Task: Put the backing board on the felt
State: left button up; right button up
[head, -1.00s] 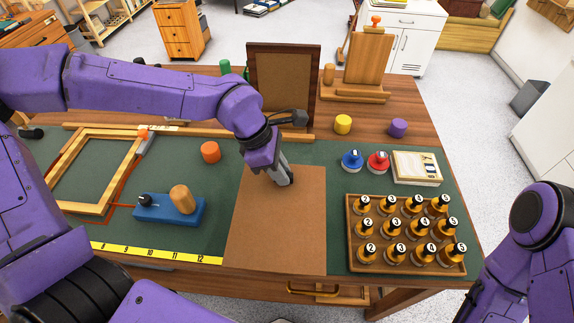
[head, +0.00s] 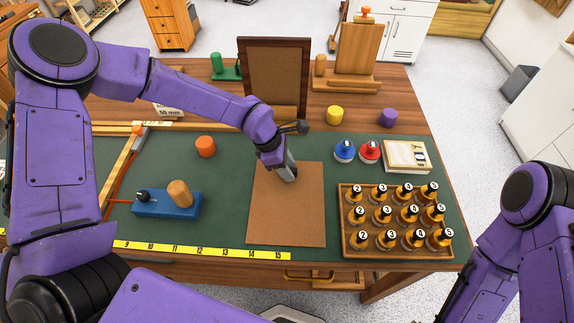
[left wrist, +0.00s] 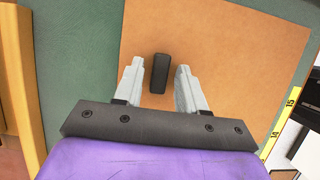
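The brown backing board (head: 286,218) lies on the green felt (head: 226,228), just behind the yellow ruler. In the left wrist view the board (left wrist: 225,60) carries a small black grip block (left wrist: 159,73). My left gripper (head: 286,172) is over the board's far part. In the left wrist view its two pale fingers (left wrist: 158,85) stand apart, one on each side of the block. A gap shows at the right finger; the left one is closer to the block. My right arm shows at the right edge, but its gripper is out of view.
A bottle rack (head: 346,246) stands close right of the board. A blue block with a wooden knob (head: 166,206) and an orange cylinder (head: 205,146) are at left. A dark upright frame (head: 275,78) stands behind. The yellow ruler (head: 200,250) runs along the front.

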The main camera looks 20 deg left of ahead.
pick_arm(q)
jog(key=b+v, duration=0.1)
jog(key=v, duration=1.1)
